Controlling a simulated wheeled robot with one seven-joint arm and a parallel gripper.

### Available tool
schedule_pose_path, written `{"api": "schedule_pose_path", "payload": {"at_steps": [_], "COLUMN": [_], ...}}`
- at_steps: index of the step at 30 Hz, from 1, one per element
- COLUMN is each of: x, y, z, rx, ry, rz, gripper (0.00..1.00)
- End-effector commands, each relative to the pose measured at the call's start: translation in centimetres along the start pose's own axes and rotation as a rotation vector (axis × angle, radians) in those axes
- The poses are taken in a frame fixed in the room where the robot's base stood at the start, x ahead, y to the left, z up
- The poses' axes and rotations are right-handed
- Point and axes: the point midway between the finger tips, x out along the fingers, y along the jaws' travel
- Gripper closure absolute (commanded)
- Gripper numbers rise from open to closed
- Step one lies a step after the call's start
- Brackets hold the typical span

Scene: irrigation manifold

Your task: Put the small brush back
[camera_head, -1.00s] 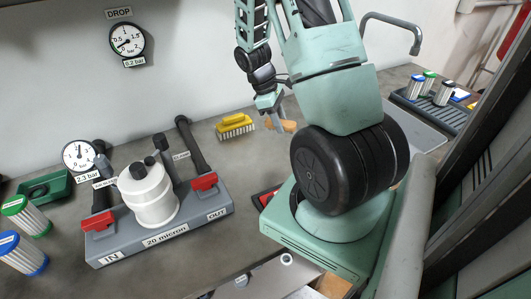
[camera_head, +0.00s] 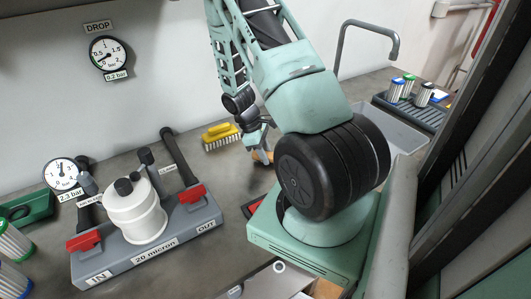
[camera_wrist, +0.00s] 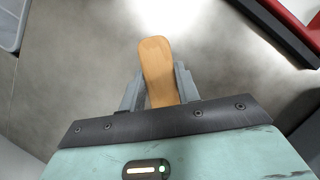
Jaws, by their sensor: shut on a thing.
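My gripper (camera_head: 263,152) is shut on a flat, rounded wooden piece (camera_wrist: 158,68), which looks like the small brush's handle. No bristles show. In the wrist view it stands out between the two grey fingers (camera_wrist: 160,88), over the grey worktop. In the head view only a bit of the wooden piece (camera_head: 258,157) shows by the fingers, low over the worktop or on it; I cannot tell which. A larger yellow brush (camera_head: 219,133) lies on the worktop near the wall, left of my gripper.
The filter manifold (camera_head: 165,241) with its white housing and red-handled valves stands to the left. A red-edged dark thing (camera_head: 250,207) lies partly hidden by my arm's base. A sink (camera_head: 392,131) and a ribbed rack (camera_head: 418,113) of cartridges are at the right. Bare worktop surrounds the gripper.

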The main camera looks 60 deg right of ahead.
Motion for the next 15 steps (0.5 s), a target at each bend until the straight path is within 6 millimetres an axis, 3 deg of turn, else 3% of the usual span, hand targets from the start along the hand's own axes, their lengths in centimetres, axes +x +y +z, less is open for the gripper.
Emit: {"api": "schedule_pose_path", "payload": {"at_steps": [5,6,8,15], "x": [0.37,0.30,0.27,0.24], "y": [-0.03,-0.02,-0.02,-0.03], "z": [-0.15,-0.12,-0.12,-0.10], "rx": [-0.001,0.000,0.000,0.000], "ry": [-0.001,0.000,0.000,0.000], "rz": [-0.001,0.000,0.000,0.000], "gripper": [0.97,0.60,0.46,0.46]}}
